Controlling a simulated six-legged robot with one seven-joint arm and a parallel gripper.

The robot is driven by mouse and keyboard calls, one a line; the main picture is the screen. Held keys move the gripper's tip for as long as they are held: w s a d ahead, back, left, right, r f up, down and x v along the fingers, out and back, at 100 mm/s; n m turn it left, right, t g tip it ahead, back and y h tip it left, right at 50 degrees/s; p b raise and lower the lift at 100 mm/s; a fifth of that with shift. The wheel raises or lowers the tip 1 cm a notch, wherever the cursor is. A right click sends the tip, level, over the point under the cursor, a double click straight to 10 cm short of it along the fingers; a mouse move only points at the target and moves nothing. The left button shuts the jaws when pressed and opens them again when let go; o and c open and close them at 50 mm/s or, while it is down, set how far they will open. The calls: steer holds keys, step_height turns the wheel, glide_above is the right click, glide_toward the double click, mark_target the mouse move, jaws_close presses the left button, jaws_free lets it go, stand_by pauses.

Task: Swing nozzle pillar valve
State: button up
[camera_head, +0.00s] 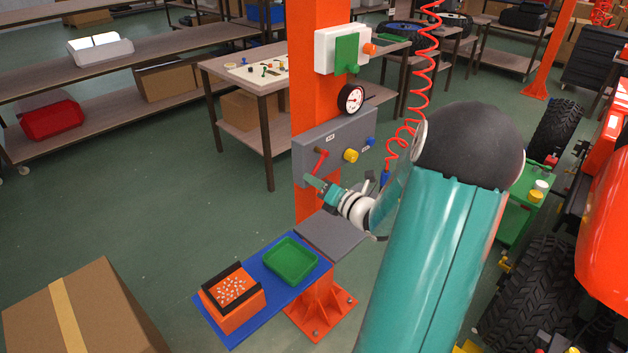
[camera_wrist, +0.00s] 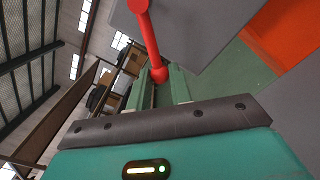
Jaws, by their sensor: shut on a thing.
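The orange pillar (camera_head: 318,85) carries a grey valve panel (camera_head: 308,152). A red valve lever (camera_head: 320,161) sticks out at the panel's left part and slants down to the left. My gripper (camera_head: 314,183) is at the lever's lower end, in front of the panel. In the wrist view the red lever (camera_wrist: 149,35) comes down from the top, and its rounded end sits between my two green fingers (camera_wrist: 161,90). The gripper is shut on that end. A blue nozzle (camera_head: 385,178) hangs on a red coiled hose (camera_head: 423,70) right of the panel, partly behind my arm.
The panel also has a yellow knob (camera_head: 351,156) and a blue knob (camera_head: 370,142). A gauge (camera_head: 352,99) sits above. Below are a grey shelf (camera_head: 330,235) and a blue board (camera_head: 235,335) with a green tray (camera_head: 291,261) and an orange bin (camera_head: 232,312).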

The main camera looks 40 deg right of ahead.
steer(key=shift+d+f, duration=0.25)
steer(key=shift+d, duration=0.15)
steer(key=shift+d+f, duration=0.55)
steer(key=shift+d, duration=0.35)
steer(key=shift+o, duration=0.2)
steer(key=shift+d+f, duration=0.15)
steer(key=shift+d, duration=1)
steer(key=shift+w, duration=0.1)
steer(key=o, duration=0.8)
steer(key=shift+o, duration=0.2)
steer(key=shift+a, duration=0.1)
